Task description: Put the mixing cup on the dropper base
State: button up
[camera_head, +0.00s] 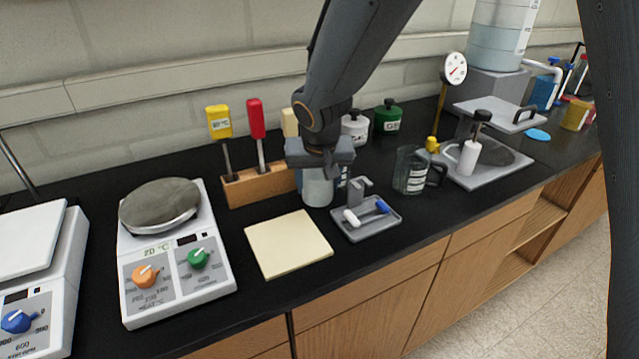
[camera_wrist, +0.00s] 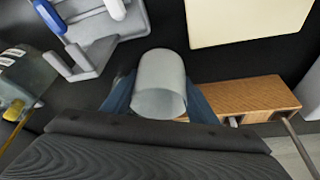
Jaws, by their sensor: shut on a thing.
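The mixing cup (camera_head: 318,188) is a small, pale, translucent cup, upright between the fingers of my gripper (camera_head: 319,170). In the wrist view the cup (camera_wrist: 160,82) sits between two bluish fingers (camera_wrist: 160,105), and my gripper is shut on it. Whether its bottom touches the bench cannot be told. What appears to be the dropper base (camera_head: 367,228) is a grey tray with an upright holder, just right of and nearer than the cup. A white-ended and a blue-ended piece lie on it. In the wrist view the tray (camera_wrist: 128,24) is at the upper left.
A cream pad (camera_head: 288,244) lies in front of the cup. A wooden rack (camera_head: 262,184) with upright tools stands close on the left. A glass beaker (camera_head: 411,170) stands right of the tray. A hotplate (camera_head: 175,250) is farther left. The bench's front edge is near the tray.

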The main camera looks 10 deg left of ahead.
jog(key=shift+f, duration=0.2)
jog(key=o, duration=1)
jog(key=shift+r, duration=0.15)
